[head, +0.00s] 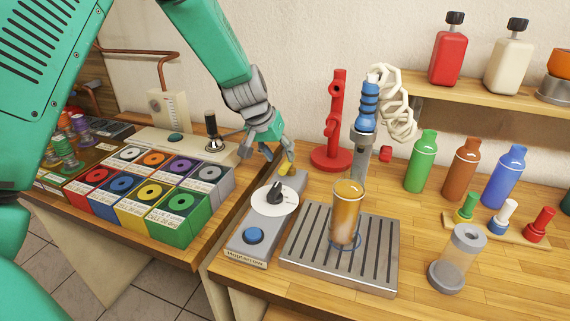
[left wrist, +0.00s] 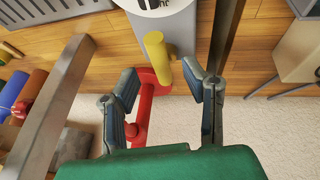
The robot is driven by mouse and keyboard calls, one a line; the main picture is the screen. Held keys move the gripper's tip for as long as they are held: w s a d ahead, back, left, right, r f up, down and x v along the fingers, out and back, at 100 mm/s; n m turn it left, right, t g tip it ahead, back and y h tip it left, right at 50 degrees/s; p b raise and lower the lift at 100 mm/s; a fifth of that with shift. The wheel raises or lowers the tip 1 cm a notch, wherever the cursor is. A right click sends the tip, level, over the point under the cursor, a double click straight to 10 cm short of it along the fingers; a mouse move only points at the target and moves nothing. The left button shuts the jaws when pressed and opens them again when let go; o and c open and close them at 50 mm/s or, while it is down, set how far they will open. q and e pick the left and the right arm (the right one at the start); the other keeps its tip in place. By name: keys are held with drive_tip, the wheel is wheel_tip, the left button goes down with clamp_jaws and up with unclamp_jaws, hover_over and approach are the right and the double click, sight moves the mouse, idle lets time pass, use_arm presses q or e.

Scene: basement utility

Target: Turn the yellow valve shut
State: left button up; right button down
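The yellow valve (head: 286,168) sits at the back end of a grey dispenser unit (head: 245,236) on the wooden counter. In the left wrist view its yellow handle (left wrist: 157,55) is a short rounded bar lying between and just ahead of my fingertips. My left gripper (head: 275,152) is above and behind the valve, pointing down at it. It also shows in the left wrist view (left wrist: 160,80), with its fingers spread and a gap on both sides of the handle. In the head view the fingers partly hide the valve. My right gripper is in neither view.
A red stand (head: 331,160) is close to the right of the left gripper. A glass of amber liquid (head: 346,215) stands on a slotted drip tray (head: 385,283). A white dial (head: 274,210) is in front of the valve. Coloured boxes (head: 178,226) fill the left table.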

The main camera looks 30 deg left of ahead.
sight(284, 163)
use_arm(q)
drive_tip(key=shift+x, duration=2.05)
